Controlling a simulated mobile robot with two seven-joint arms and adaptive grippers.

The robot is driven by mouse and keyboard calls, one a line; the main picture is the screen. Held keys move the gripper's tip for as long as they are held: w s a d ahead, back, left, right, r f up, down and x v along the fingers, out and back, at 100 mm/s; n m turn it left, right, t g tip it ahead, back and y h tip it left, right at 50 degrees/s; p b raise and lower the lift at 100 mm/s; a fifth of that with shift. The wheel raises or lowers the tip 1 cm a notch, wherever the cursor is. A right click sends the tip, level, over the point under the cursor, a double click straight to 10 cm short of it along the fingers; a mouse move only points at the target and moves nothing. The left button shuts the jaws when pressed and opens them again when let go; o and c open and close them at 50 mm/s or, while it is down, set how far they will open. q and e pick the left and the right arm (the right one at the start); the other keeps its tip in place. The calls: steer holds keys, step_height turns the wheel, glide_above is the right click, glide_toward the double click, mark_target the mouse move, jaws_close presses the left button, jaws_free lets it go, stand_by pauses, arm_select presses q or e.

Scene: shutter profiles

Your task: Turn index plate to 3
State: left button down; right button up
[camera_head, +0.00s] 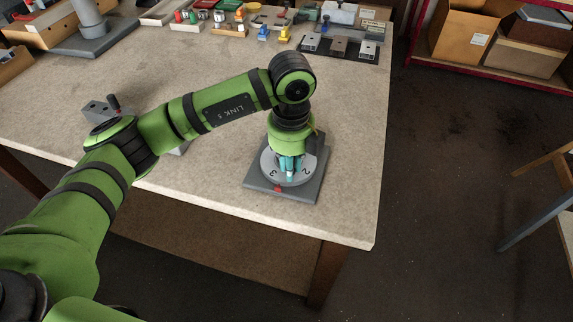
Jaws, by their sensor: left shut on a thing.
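The index plate (276,178) is a light grey disc on a dark grey square base (313,190) near the table's front right corner. The numbers 3 and 2 show on its front face, 3 to the left and 2 to the right. A small red marker (277,188) sits at the front of the base, close to the 3. My left gripper (290,168) points down over the disc, shut on the teal knob (291,163) at its middle. The wrist hides the back of the disc. My right gripper is not in view.
A grey block (100,108) with a dark-handled lever stands at the left, partly behind my arm. Small coloured parts and trays line the back, with a dark plate (340,48) holding blocks. The right front tabletop (352,190) is bare.

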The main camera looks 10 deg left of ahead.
arm_select(q)
steer(key=shift+w+d+n+b, duration=0.2)
steer(key=shift+d+n, duration=0.1)
steer(key=shift+n, duration=0.45)
steer(key=shift+w+d+n+b, duration=0.1)
steer(key=shift+d+n+b, duration=0.15)
steer(key=shift+n, duration=0.5)
steer(key=shift+w+d+n, duration=0.25)
steer(key=shift+d+n, duration=0.1)
steer(key=shift+n, duration=0.45)
steer(key=shift+d+n, duration=0.1)
steer(key=shift+n, duration=0.2)
steer(key=c, duration=1.1)
jaws_free()
steer(key=shift+r, duration=0.1)
step_height(320, 180, up, 12)
steer(key=shift+f, duration=0.1)
